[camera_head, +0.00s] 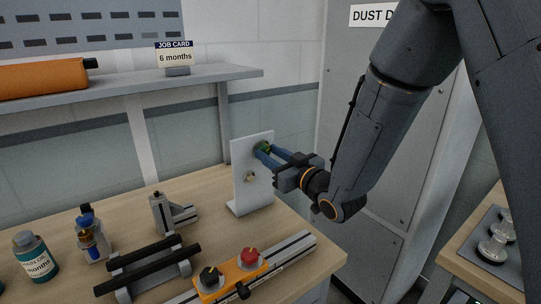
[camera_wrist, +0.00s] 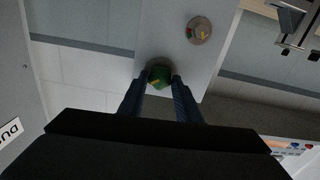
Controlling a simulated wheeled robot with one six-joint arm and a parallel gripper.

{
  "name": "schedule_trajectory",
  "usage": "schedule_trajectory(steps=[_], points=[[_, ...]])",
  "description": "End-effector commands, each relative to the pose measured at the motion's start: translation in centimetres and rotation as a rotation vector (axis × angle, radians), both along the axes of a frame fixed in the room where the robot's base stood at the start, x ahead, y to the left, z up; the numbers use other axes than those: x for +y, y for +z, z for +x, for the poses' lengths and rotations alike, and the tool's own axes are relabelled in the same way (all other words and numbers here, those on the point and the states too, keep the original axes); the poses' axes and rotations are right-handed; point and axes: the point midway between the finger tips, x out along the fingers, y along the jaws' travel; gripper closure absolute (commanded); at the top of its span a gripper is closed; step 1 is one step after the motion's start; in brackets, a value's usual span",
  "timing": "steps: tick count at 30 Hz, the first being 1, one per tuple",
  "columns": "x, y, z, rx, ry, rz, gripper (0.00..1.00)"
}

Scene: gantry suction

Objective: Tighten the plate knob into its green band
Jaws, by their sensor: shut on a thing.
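A white upright plate (camera_head: 240,190) stands on a foot at the right side of the bench; it also shows in the wrist view (camera_wrist: 180,50). A dark green knob (camera_wrist: 159,79) with a yellow mark is on the plate, high up in the head view. My gripper (camera_head: 264,150) has its two blue fingers shut on this knob, one on each side; it also shows in the wrist view (camera_wrist: 160,82). A small round dial (camera_wrist: 199,31) with red and green parts and a yellowish pointer is below the knob in the head view. The fingers partly hide the knob.
An orange block (camera_head: 232,272) with a black and a red knob sits on a metal rail in front. Black bars, a metal bracket (camera_head: 172,213) and bottles (camera_head: 32,257) stand to the left. A grey cabinet (camera_head: 345,130) rises behind my arm. A shelf (camera_head: 130,84) hangs above.

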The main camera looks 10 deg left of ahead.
Motion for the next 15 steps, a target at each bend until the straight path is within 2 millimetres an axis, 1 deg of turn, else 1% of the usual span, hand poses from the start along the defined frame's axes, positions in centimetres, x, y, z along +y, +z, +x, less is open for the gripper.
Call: schedule_trajectory(steps=[1, 3, 4, 12, 15], points=[[0.01, 0.01, -0.01, -0.001, 0.000, -0.001, 0.66], [0.00, 0.01, 0.00, -0.001, 0.000, -0.001, 0.54], [0.00, 0.01, 0.00, -0.001, 0.000, -0.001, 0.51], [-0.04, 0.00, -0.02, -0.001, 0.000, -0.001, 0.51], [-0.45, -0.05, -0.30, -0.001, -0.001, -0.001, 0.51]])
